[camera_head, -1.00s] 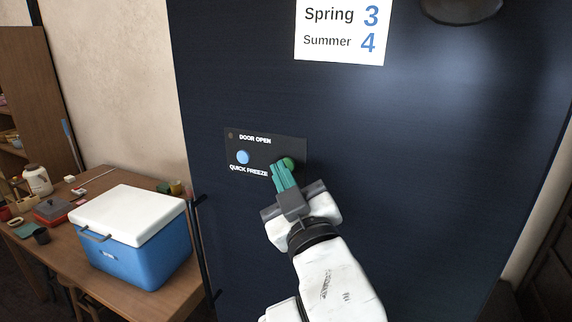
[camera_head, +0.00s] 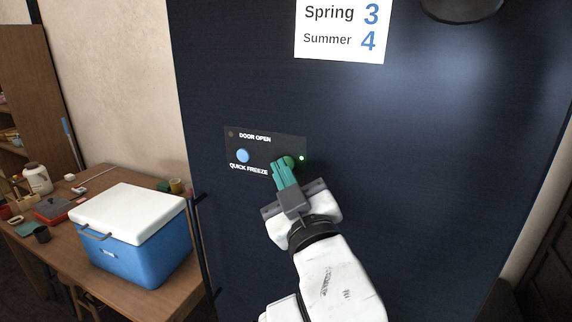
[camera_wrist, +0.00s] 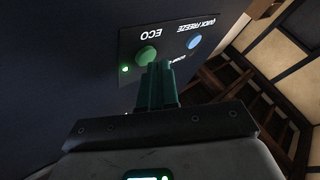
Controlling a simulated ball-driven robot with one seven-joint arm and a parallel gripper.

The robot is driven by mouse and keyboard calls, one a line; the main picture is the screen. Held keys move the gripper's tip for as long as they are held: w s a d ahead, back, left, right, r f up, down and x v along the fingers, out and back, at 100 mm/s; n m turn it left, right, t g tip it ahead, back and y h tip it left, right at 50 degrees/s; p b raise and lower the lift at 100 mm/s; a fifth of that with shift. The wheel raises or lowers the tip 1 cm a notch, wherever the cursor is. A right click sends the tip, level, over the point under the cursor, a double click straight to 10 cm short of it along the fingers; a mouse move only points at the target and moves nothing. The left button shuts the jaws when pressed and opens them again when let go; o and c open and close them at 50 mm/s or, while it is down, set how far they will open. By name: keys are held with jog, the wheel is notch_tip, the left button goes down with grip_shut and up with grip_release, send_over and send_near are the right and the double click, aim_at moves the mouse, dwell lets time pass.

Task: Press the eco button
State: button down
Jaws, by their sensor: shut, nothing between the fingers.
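The eco button (camera_wrist: 147,57) is a green round button on a dark control panel, with the word ECO beside it in the wrist view. A small green light (camera_wrist: 125,69) is lit next to it. In the head view the green button (camera_head: 291,160) is partly hidden behind my fingertips. My gripper (camera_head: 280,166) has its teal fingers closed together with nothing between them. The fingertips (camera_wrist: 158,68) are at the button or just in front of it; I cannot tell whether they touch it.
A blue quick freeze button (camera_head: 243,156) sits left of the eco button on the same panel (camera_head: 266,150). The panel is on a dark blue appliance front (camera_head: 420,150). A blue and white cooler (camera_head: 135,240) stands on a wooden table at the left.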

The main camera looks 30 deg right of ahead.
jog(key=shift+s+a, duration=0.2)
jog(key=shift+a, duration=0.05)
jog(key=s+a+b, duration=0.1)
jog(key=s+a, duration=0.2)
jog(key=a, duration=0.2)
jog(key=shift+s+b, duration=0.25)
jog(key=shift+b, duration=0.15)
dwell(0.6)
jog(key=s+d+f+m+g, duration=0.1)
jog(key=d+f+g, duration=0.2)
jog(key=f, duration=0.6)
jog(key=s+d+f+g, duration=0.2)
jog(key=d+f+g, duration=0.1)
jog(key=f, duration=0.6)
jog(key=s+d+f+m+g, duration=0.1)
jog(key=d+f+g, duration=0.25)
jog(key=f, duration=0.55)
jog(key=s+f+m+g+y, duration=0.1)
jog(key=s+f+g+y, duration=0.2)
jog(key=s+f+g, duration=0.7)
jog(key=s+f, duration=0.9)
jog(key=s, duration=0.2)
jog(key=shift+s+d+f+m+y, duration=0.3)
jog(key=shift+s+f+m, duration=0.1)
